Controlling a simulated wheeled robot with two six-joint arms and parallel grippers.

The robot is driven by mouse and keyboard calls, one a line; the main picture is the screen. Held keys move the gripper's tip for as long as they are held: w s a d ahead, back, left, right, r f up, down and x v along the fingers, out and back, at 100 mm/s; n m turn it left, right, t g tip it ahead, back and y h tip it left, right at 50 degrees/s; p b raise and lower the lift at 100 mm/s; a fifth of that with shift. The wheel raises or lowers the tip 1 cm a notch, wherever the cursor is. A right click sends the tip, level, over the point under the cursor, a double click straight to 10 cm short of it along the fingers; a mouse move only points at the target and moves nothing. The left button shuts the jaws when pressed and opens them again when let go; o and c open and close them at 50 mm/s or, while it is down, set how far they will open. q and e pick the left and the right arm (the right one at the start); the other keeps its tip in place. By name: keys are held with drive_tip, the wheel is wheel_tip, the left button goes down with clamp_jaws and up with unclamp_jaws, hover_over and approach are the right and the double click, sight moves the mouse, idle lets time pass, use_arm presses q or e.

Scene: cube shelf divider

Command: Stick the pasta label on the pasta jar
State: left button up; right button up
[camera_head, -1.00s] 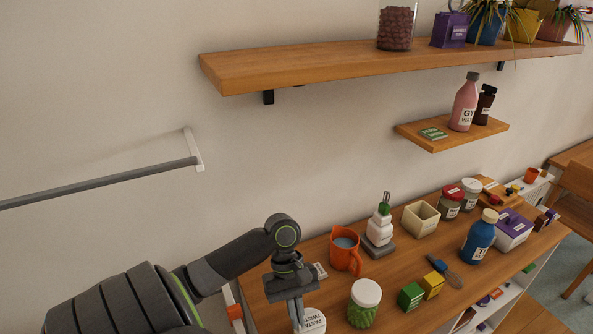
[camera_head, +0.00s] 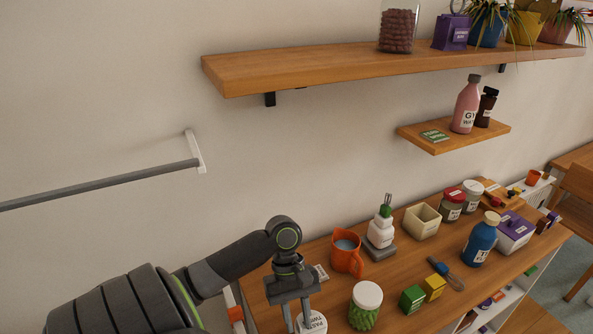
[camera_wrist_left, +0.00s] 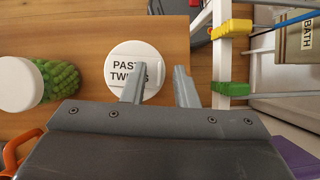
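A white rectangular label reading "PASTA TWISTS" (camera_wrist_left: 126,73) lies flat on a round white lid (camera_wrist_left: 140,49) in the left wrist view. The lid also shows at the bottom edge of the head view (camera_head: 316,315); the jar body below it is hidden. My left gripper (camera_head: 297,322) is above the lid, pointing down. Its two fingers are apart with nothing between them; in the left wrist view (camera_wrist_left: 160,70) one finger overlaps the label's lower right part. Whether that finger touches the label cannot be told. My right gripper is out of view.
A white-lidded jar with green contents (camera_head: 364,310) stands right of the labelled lid. Behind are an orange mug (camera_head: 345,258) and a dispenser bottle (camera_head: 381,230). Green (camera_head: 412,299) and yellow (camera_head: 434,287) boxes stand further right. A wall shelf (camera_head: 300,72) hangs above.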

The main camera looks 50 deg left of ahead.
use_arm(q)
drive_tip(key=v, duration=1.2)
drive_tip(key=shift+d, duration=0.1)
idle(0.4)
